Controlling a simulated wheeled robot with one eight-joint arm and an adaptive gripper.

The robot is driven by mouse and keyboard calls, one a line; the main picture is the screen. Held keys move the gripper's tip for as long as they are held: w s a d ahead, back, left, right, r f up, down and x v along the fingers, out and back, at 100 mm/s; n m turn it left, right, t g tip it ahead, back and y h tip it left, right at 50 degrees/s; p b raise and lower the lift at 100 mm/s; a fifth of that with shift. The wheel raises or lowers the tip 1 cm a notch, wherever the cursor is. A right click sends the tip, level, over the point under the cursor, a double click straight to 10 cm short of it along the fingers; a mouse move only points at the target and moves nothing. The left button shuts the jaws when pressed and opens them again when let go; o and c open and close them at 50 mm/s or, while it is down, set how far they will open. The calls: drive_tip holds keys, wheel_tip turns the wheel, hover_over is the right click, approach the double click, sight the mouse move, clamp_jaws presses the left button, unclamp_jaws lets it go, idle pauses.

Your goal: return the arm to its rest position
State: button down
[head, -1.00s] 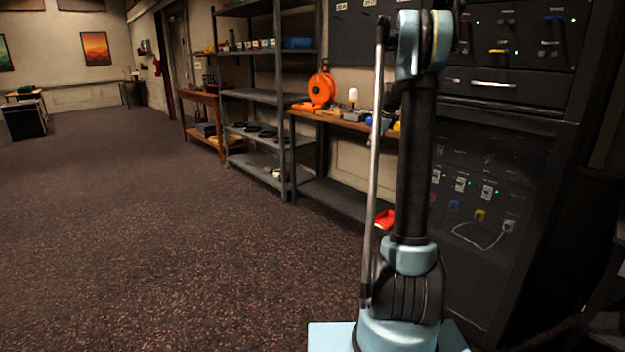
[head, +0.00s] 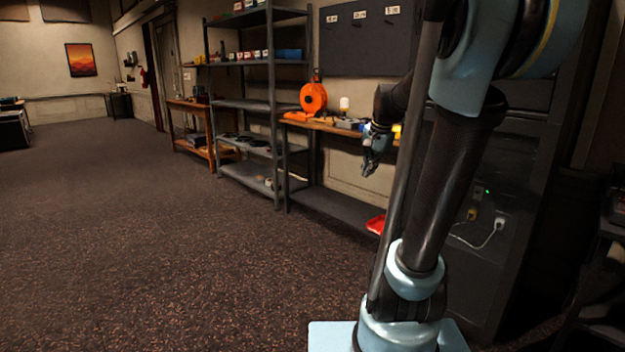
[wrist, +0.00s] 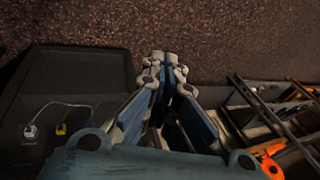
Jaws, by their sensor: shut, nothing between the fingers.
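My gripper (head: 372,165) shows in the head view left of my upright arm, in front of the workbench area and above the floor. It points downward and is empty. In the wrist view my gripper (wrist: 162,58) has its fingers together, with the carpet beyond the tips. My arm stands on its light blue base at the right of the head view and leans right at the top. It hides part of the dark rack behind it.
A dark rack (head: 500,262) with cables stands close behind my arm. A workbench (head: 322,127) holds an orange reel (head: 313,98). Grey shelves (head: 243,105) stand further left. A red object (head: 376,225) lies low beside my arm. The carpet (head: 150,230) at left is clear.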

drive_tip(key=s+f+n, duration=0.3)
drive_tip(key=s+f, duration=0.2)
drive_tip(key=s, duration=0.3)
drive_tip(key=s+f+n+g+h, duration=0.1)
drive_tip(key=s+f+n, duration=0.2)
drive_tip(key=s+f, duration=0.3)
drive_tip(key=s+f+n, duration=0.3)
drive_tip(key=s+f, duration=0.2)
drive_tip(key=s, duration=0.6)
drive_tip(key=shift+s+d+f+g, duration=0.2)
drive_tip(key=shift+d+f+g, duration=0.05)
drive_tip(key=shift+f+g, duration=0.05)
